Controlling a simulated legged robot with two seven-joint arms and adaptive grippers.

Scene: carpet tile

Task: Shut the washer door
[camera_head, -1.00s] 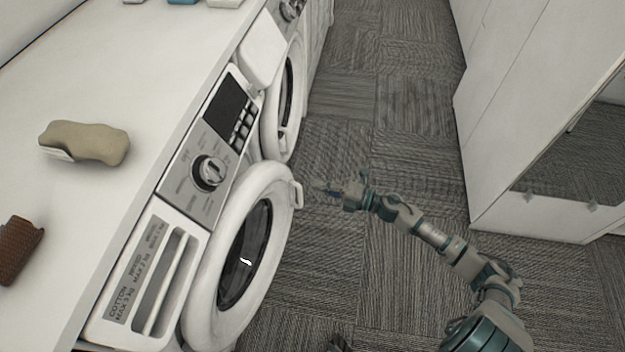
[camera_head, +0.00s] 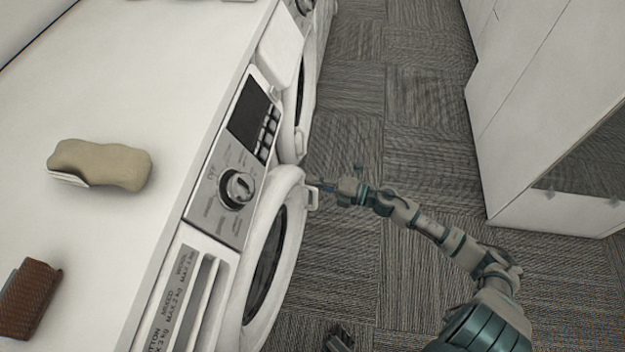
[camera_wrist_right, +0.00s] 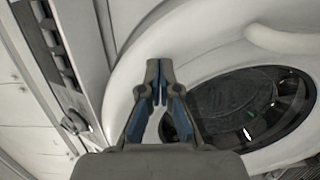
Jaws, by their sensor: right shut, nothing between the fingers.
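The washer door (camera_head: 268,262) is a white ring with dark glass on the near washer's front, below the dial panel (camera_head: 236,190). Its rim stands out from the front. How wide any gap is, I cannot tell. A small white latch tab (camera_head: 313,198) sticks out at its upper right rim. My right gripper (camera_head: 322,186) is at this tab, touching or nearly so. In the right wrist view its fingers (camera_wrist_right: 161,68) are together and empty, in front of the white door rim (camera_wrist_right: 190,45). A dark piece at the bottom edge seems to be my left gripper (camera_head: 338,340), mostly cut off.
A second washer (camera_head: 305,90) stands farther along the same white counter (camera_head: 130,90). A beige sponge-like object (camera_head: 100,165) and a brown block (camera_head: 30,298) lie on the counter. White cabinets (camera_head: 545,110) stand at right. Carpet floor (camera_head: 400,130) between is clear.

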